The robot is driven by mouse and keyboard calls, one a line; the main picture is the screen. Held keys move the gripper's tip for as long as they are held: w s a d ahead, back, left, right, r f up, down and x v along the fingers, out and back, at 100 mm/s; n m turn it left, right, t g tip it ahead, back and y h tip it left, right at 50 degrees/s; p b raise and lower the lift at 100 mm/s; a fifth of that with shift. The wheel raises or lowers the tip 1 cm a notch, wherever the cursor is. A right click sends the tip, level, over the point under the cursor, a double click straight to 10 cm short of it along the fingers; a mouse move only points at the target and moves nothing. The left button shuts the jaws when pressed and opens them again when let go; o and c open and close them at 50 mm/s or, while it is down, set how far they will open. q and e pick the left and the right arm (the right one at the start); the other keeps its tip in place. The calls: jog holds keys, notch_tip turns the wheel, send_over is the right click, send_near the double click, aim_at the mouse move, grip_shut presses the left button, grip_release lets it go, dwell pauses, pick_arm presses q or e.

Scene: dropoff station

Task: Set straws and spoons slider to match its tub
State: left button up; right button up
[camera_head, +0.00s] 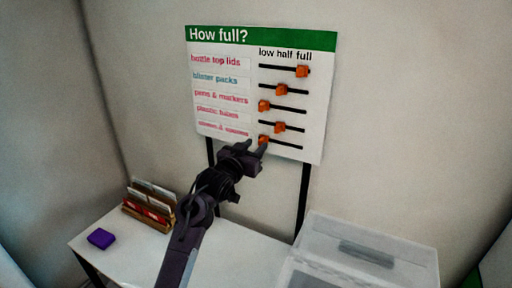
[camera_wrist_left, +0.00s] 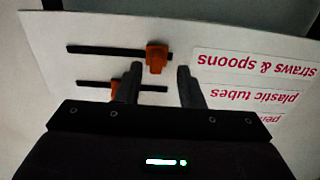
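The "How full?" board (camera_head: 318,140) hangs above the table with five labelled rows and orange sliders. The straws and spoons slider (camera_head: 263,140) is in the bottom row, near the left, low end of its black slot. My left gripper (camera_head: 256,146) is at this row, partly covering it. In the left wrist view the picture is upside down; the orange slider (camera_wrist_left: 156,58) lies just beyond and between the fingertips of my open left gripper (camera_wrist_left: 158,72). I cannot tell whether they touch it. My right gripper is not in view.
A clear lidded tub (camera_head: 340,232) stands at the right; its contents and label cannot be made out. A small card box (camera_head: 148,216) and a purple block (camera_head: 101,238) are on the white table (camera_head: 240,258) at the left. The plastic tubes slider (camera_head: 279,127) is just above.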

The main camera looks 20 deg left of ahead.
pick_arm(q)
jog(key=s+b, duration=0.1)
jog(key=s, duration=0.5)
jog(key=shift+a+b, duration=0.2)
jog(key=shift+b, duration=0.2)
jog(key=shift+s+f, duration=0.1)
jog(key=shift+s, duration=0.05)
